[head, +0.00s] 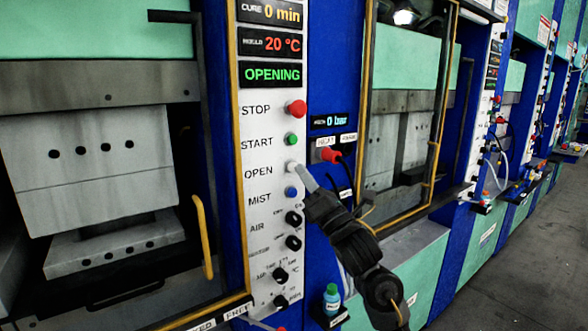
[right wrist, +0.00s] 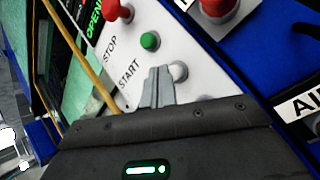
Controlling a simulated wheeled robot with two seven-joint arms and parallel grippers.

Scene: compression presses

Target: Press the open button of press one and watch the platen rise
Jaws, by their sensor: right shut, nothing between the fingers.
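The white OPEN button (head: 292,168) sits on the white control panel (head: 262,185) of the near press, below the green START button (head: 291,139). The status display (head: 269,74) reads OPENING in green. My right gripper (head: 305,174) is shut and empty, its fingertips at the OPEN button. In the right wrist view the white button (right wrist: 179,72) shows just beside the fingertips (right wrist: 158,85); I cannot tell if they touch. The platen (head: 100,86) is a grey bar above the upper mould block (head: 88,153). A dark gap separates that block from the lower one (head: 115,246). My left gripper is out of view.
A red STOP button (head: 296,108) and blue MIST button (head: 291,192) flank the row. A yellow-framed door (head: 408,130) of another press stands right of the panel. Grey floor (head: 515,260) is clear at right.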

